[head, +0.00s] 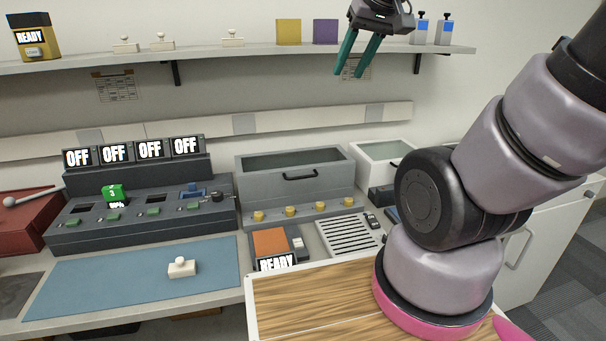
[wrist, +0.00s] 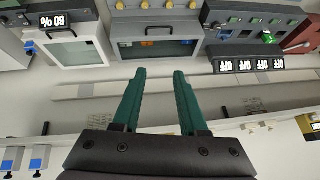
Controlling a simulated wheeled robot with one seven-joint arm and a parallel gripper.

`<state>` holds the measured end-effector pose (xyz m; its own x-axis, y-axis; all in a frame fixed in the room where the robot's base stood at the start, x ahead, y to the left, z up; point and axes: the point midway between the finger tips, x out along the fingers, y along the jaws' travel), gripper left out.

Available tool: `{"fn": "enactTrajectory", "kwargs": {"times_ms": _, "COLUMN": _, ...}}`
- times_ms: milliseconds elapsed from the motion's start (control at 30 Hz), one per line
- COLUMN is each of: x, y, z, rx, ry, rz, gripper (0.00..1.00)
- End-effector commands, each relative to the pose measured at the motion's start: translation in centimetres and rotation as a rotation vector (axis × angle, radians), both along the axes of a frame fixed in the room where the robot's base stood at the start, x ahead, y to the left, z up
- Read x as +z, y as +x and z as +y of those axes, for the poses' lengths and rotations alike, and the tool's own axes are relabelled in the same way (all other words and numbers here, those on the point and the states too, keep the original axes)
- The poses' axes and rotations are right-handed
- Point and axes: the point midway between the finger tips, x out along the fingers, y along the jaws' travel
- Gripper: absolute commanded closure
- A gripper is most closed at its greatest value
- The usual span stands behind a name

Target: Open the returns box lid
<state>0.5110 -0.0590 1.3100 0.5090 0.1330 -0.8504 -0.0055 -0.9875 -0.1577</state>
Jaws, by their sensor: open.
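No readable label names the returns box, so I cannot tell which box it is. A grey box (head: 295,196) with a dark handle (head: 300,175) and a clear panel stands at the middle back of the bench; its panel looks shut. It also shows in the wrist view (wrist: 158,32), upside down, with orange and blue items behind the panel. A white box (head: 372,152) with a clear top is to its right, partly hidden by my arm. A red box (head: 28,218) is at the far left. My gripper (head: 350,72) is open and empty, above and behind the grey box, apart from it.
A shelf (head: 220,55) with stamps and small boxes runs along the wall near my gripper. A dark charging unit (head: 140,215) with several OFF displays stands left of the grey box. A blue mat (head: 130,280) holds a white stamp-like item (head: 182,268). The white box shows "60 %" (wrist: 52,20).

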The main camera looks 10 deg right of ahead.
Motion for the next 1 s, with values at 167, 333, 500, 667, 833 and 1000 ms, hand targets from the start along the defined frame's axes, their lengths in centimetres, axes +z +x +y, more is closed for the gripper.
{"fn": "enactTrajectory", "kwargs": {"times_ms": 167, "x": -4.0, "y": 5.6, "z": 0.5, "rx": 0.351, "ry": -0.230, "rz": 0.062, "gripper": 0.58}}
{"fn": "enactTrajectory", "kwargs": {"times_ms": 333, "x": -8.8, "y": 10.2, "z": 1.4, "rx": 0.722, "ry": -0.417, "rz": 0.107, "gripper": 0.58}}
{"fn": "enactTrajectory", "kwargs": {"times_ms": 500, "x": -14.6, "y": 14.0, "z": 2.7, "rx": 1.101, "ry": -0.563, "rz": 0.141, "gripper": 0.58}}
{"fn": "enactTrajectory", "kwargs": {"times_ms": 667, "x": -19.3, "y": 16.1, "z": 3.7, "rx": 1.383, "ry": -0.645, "rz": 0.152, "gripper": 0.58}}
{"fn": "enactTrajectory", "kwargs": {"times_ms": 833, "x": -21.8, "y": 16.9, "z": 4.3, "rx": 1.530, "ry": -0.681, "rz": 0.150, "gripper": 0.58}}
{"fn": "enactTrajectory", "kwargs": {"times_ms": 1000, "x": -23.3, "y": 17.2, "z": 4.4, "rx": 1.553, "ry": -0.685, "rz": 0.151, "gripper": 0.58}}
